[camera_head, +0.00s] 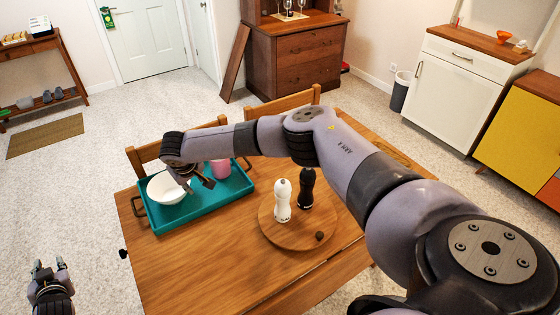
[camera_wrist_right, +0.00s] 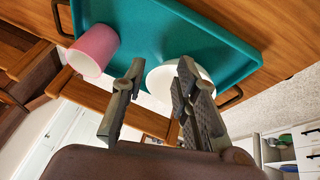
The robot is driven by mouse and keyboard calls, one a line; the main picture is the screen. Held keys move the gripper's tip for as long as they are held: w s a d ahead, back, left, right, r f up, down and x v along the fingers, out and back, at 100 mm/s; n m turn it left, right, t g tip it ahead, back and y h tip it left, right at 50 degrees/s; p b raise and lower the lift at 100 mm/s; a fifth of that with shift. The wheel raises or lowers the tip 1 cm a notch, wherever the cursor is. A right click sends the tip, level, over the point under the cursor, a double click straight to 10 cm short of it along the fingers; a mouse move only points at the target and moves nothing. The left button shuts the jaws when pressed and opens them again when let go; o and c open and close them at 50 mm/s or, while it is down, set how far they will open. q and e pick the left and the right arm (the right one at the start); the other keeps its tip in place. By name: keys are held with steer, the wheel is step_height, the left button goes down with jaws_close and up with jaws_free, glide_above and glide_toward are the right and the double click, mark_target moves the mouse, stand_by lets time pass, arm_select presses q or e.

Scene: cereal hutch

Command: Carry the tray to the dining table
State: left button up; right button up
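A teal tray (camera_head: 222,203) with dark handles rests on the wooden dining table (camera_head: 160,262), at its far left. The tray holds a white bowl (camera_head: 165,191) and a pink cup (camera_head: 219,169). My right gripper (camera_head: 198,183) is low over the tray, between bowl and cup. In the right wrist view the right gripper (camera_wrist_right: 160,66) has its fingers apart, with the bowl (camera_wrist_right: 163,82) behind them; contact with it cannot be told. The tray (camera_wrist_right: 165,30) and cup (camera_wrist_right: 93,50) also show there. My left gripper (camera_head: 47,266) is open and empty, left of the table.
A round wooden board (camera_head: 285,236) on the table carries a white mill (camera_head: 282,203) and a black mill (camera_head: 306,188). Chairs (camera_head: 283,103) stand at the table's far side. A white cabinet (camera_head: 455,95) stands right, a shoe bench (camera_head: 40,70) left.

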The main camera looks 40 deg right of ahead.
steer(key=d+v, duration=0.1)
steer(key=v, duration=0.5)
steer(key=shift+a+r, duration=0.35)
steer(key=shift+a, duration=0.05)
steer(key=shift+s, duration=0.1)
